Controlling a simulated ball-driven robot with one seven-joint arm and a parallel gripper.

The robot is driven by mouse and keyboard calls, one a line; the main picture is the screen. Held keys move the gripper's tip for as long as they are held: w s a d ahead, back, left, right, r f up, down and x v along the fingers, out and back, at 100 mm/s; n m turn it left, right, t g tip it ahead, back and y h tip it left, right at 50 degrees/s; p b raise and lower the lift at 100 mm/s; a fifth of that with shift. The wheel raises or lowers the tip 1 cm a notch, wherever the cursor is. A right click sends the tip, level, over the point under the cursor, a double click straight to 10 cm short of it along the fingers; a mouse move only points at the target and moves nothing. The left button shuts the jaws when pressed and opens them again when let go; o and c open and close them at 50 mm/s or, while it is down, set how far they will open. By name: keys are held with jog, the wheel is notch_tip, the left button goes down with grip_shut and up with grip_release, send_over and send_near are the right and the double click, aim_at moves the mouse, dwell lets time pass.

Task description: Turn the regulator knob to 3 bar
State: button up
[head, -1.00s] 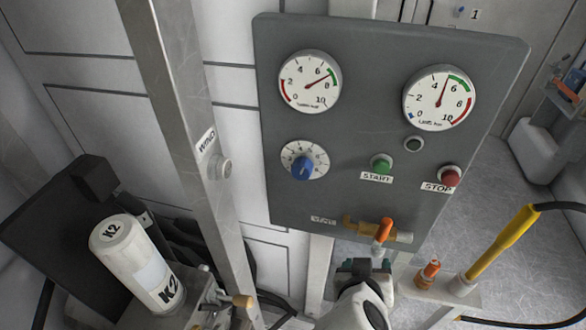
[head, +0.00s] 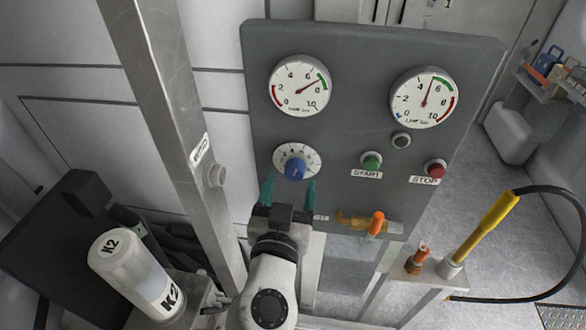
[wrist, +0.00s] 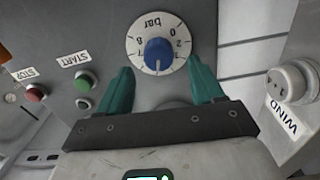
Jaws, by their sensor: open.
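The blue regulator knob (head: 295,167) sits on a white numbered dial (head: 311,158) on the grey panel. My gripper (head: 289,186) is open and empty, its two teal fingers pointing at the panel just below the knob, apart from it. In the wrist view, the panel is upside down and the knob (wrist: 158,53) shows between and beyond the fingertips (wrist: 161,70). A white mark on the knob points down in that view, to the upright dial's top; the number there is too small to read. A pressure gauge (head: 299,86) above has its needle near 6.
A second gauge (head: 428,98), a green START button (head: 371,162) and a red STOP button (head: 435,169) are to the right. An orange-handled valve (head: 376,224) is below right.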

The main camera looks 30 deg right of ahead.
aim_at(293, 174)
jog(key=shift+p+x, duration=0.4)
jog(key=shift+x, duration=1.65)
jog(key=c, duration=1.1)
jog(key=shift+o, duration=0.2)
